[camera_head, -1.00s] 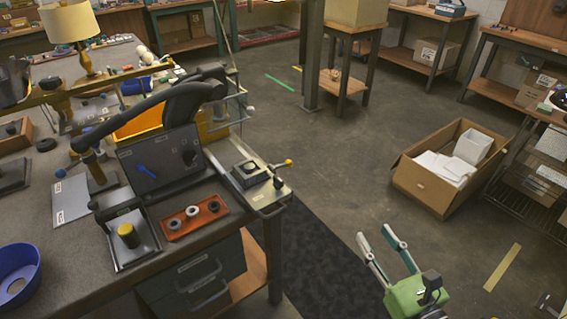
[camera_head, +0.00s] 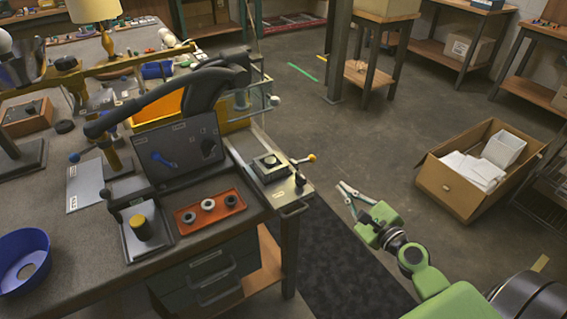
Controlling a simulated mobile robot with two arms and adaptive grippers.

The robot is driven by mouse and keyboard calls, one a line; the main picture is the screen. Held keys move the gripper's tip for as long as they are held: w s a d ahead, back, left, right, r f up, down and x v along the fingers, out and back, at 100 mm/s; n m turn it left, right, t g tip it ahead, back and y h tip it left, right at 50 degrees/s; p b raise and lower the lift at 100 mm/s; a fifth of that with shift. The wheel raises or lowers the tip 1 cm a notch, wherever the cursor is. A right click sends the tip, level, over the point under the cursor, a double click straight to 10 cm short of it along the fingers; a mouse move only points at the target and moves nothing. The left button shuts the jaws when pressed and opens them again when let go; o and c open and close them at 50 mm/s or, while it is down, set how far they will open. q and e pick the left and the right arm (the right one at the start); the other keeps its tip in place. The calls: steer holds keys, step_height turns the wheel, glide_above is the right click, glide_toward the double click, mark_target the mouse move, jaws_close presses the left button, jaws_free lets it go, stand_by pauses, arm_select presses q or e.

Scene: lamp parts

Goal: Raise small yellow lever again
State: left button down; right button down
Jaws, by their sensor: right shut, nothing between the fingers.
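The small lever with a yellow ball knob (camera_head: 311,158) sticks out from the right side of a metal fixture plate (camera_head: 275,187) at the bench's right edge. Its thin rod points right and slightly up. A black knob stands just below it on the same plate. My right gripper (camera_head: 342,187) is to the right of and below the yellow knob in the picture, apart from it. Its pale fingers are shut and empty, pointing up and left. My left gripper is not in view.
A red tray (camera_head: 186,219) with several rings, a plate with a yellow cylinder (camera_head: 144,229) and a blue bowl (camera_head: 47,257) are on the bench. A long dark lever arm (camera_head: 150,102) spans above it. A cardboard box (camera_head: 440,180) stands on the floor at right.

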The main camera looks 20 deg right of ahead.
mark_target(304, 160)
steer(key=shift+w, duration=0.4)
steer(key=shift+w, duration=0.1)
steer(key=w+a+r+p, duration=0.2)
steer(key=w+p, duration=0.3)
steer(key=w, duration=0.3)
steer(key=shift+w+a, duration=0.2)
steer(key=shift+w, duration=0.2)
stand_by(0.4)
